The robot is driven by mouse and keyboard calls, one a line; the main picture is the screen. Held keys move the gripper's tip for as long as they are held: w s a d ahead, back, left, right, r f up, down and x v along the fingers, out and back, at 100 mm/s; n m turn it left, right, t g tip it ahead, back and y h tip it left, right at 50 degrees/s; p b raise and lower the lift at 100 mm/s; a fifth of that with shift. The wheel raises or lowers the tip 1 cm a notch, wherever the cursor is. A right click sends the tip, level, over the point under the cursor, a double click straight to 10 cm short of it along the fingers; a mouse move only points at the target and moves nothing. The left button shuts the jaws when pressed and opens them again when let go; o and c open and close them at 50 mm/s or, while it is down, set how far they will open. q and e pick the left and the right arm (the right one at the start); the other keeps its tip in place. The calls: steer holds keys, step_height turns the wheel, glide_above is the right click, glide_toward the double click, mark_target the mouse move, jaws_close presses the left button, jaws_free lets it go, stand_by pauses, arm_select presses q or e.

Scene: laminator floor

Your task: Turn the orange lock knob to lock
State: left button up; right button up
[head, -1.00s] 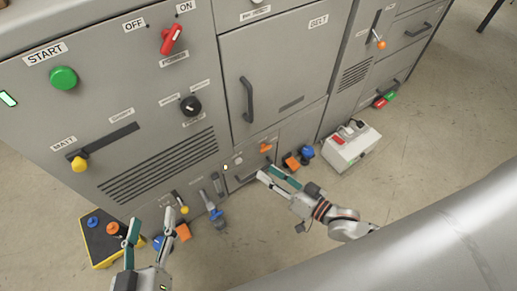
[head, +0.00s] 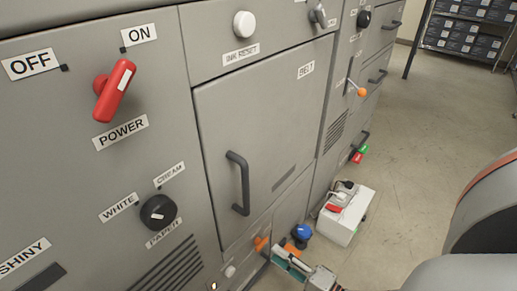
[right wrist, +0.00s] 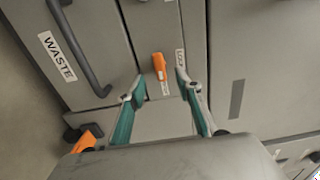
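The orange lock knob (right wrist: 159,66) is ahead of my right gripper (right wrist: 158,88) in the right wrist view. It lies a little beyond the two fingertips, between their lines; whether they touch it cannot be told. The fingers stand apart and nothing is held between them. In the head view the orange knob (head: 261,244) is low on the machine front, and my right gripper (head: 285,257) is just right of it, partly cut off by the lower edge. A small label (right wrist: 181,60) stands right of the knob. My left gripper is out of view.
A WASTE drawer handle (right wrist: 80,48) is left of the knob. A BELT door handle (head: 240,184) is above it. A blue knob (head: 301,232) is close by on the right. A white box (head: 345,215) stands on the floor; floor farther right is clear.

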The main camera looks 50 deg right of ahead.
mark_target(264, 245)
steer(key=shift+w+a+b, duration=0.15)
steer(key=shift+w+b, duration=0.1)
steer(key=shift+w, duration=1.25)
steer(key=shift+w+a+b, duration=0.1)
steer(key=shift+w+b, duration=0.1)
steer(key=shift+w, duration=1.3)
jaws_close()
